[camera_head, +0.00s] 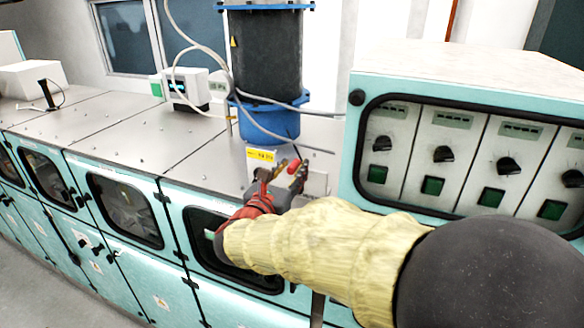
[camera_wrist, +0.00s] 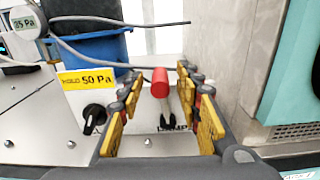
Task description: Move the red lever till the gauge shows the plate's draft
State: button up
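The red lever (camera_wrist: 160,82) has a red knob on a thin pale stem, standing on a small panel with a partly hidden label. My gripper (camera_wrist: 161,76) is open, with its yellow-padded fingers on either side of the knob; gaps show on both sides. The yellow plate (camera_wrist: 88,78) reads HOLD 50 Pa; it also shows in the head view (camera_head: 261,155). The round white gauge (camera_wrist: 25,22) is at the upper left of the wrist view and seems to read 35 Pa, its first digit partly cut. In the head view my gripper (camera_head: 280,177) partly covers the panel.
A black rotary knob (camera_wrist: 94,118) sits left of the lever. A teal cabinet (camera_head: 455,70) with dials and green buttons stands close on the right. A black and blue cylinder (camera_head: 265,55) with hoses rises behind. The metal worktop (camera_head: 130,130) at left is mostly clear.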

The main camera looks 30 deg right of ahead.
jog(key=c, duration=0.3)
grip_shut()
dwell(0.7)
